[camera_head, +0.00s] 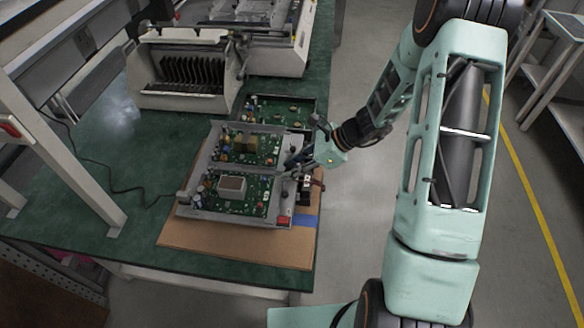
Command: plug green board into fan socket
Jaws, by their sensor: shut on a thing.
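A green circuit board (238,194) with a pale square block on it lies in the near part of a grey metal chassis (197,212). A second green board (245,147) with a yellowish part lies in the chassis's far part. My gripper (291,168) reaches in from the right and is low at the chassis's right edge, beside both boards. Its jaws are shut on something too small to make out. A small dark part (304,190) sits just below it. I cannot tell which part is the fan socket.
The chassis rests on a brown board (240,242) on the green table (120,160). Another green board (282,108) lies behind it. A white slotted machine (185,75) stands at the back. A black cable (125,190) lies left. The table's right edge is close to my gripper.

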